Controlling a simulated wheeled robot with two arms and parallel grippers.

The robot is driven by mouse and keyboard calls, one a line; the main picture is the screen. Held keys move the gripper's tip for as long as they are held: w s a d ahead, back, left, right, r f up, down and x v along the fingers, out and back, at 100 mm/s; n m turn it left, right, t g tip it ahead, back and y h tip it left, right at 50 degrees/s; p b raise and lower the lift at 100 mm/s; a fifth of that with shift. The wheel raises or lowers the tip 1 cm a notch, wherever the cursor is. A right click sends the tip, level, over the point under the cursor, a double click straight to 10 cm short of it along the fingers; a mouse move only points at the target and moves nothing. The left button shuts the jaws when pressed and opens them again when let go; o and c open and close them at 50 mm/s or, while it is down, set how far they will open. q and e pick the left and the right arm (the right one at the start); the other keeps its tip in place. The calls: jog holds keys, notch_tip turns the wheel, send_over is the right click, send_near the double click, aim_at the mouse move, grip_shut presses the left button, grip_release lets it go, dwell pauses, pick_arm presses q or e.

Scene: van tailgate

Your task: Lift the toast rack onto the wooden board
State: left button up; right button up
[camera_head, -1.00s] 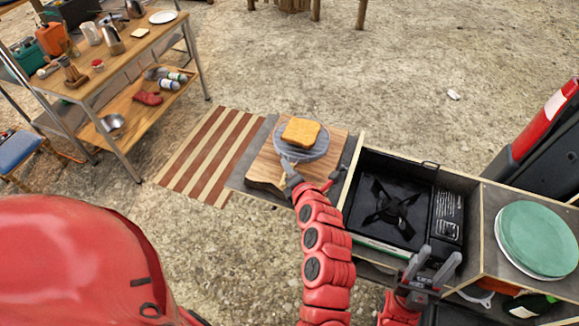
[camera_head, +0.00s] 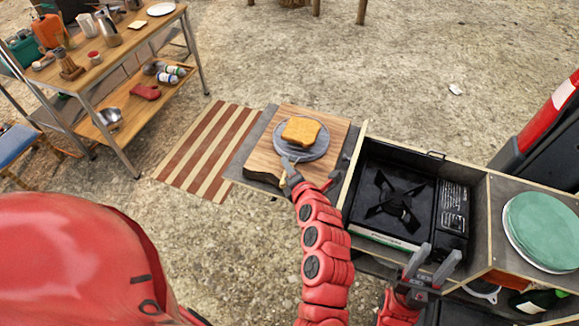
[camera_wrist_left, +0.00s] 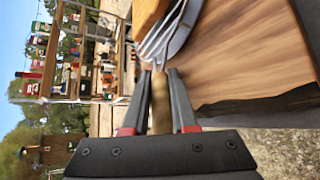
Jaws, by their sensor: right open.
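The toast rack (camera_head: 316,152) shows as a round grey shape with a slice of toast (camera_head: 301,130) on top. It is over the wooden board (camera_head: 263,153); I cannot tell for sure whether it rests on it. In the left wrist view its handle (camera_wrist_left: 160,105) lies between the fingers of my left gripper (camera_wrist_left: 161,78), which look closed on it, with the metal wires (camera_wrist_left: 156,42) beyond. My left gripper also shows in the head view (camera_head: 289,168), at the board's near edge. My right gripper (camera_head: 433,262) is open and empty, in front of the stove.
A black camping stove (camera_head: 393,205) stands in a box right of the board. A striped mat (camera_head: 210,150) is on the left. A cluttered wooden table (camera_head: 100,65) stands behind at left.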

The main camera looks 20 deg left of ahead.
pick_arm(q)
jog(key=o, duration=0.5)
jog(key=shift+s+f, duration=0.15)
jog(key=shift+f, duration=0.15)
jog(key=shift+o, duration=0.2)
jog(key=shift+d+f, duration=0.1)
jog(key=shift+f, duration=0.05)
jog(key=shift+s+d, duration=0.1)
jog(key=shift+s, duration=0.05)
jog(key=shift+s+d, duration=0.15)
jog(key=shift+d, duration=0.05)
jog(key=r+b+v, duration=0.1)
jog(key=b+v, duration=0.2)
jog(key=v, duration=1.3)
jog(key=shift+r+b, duration=0.3)
jog(key=shift+b, duration=0.1)
jog(key=shift+a, duration=0.15)
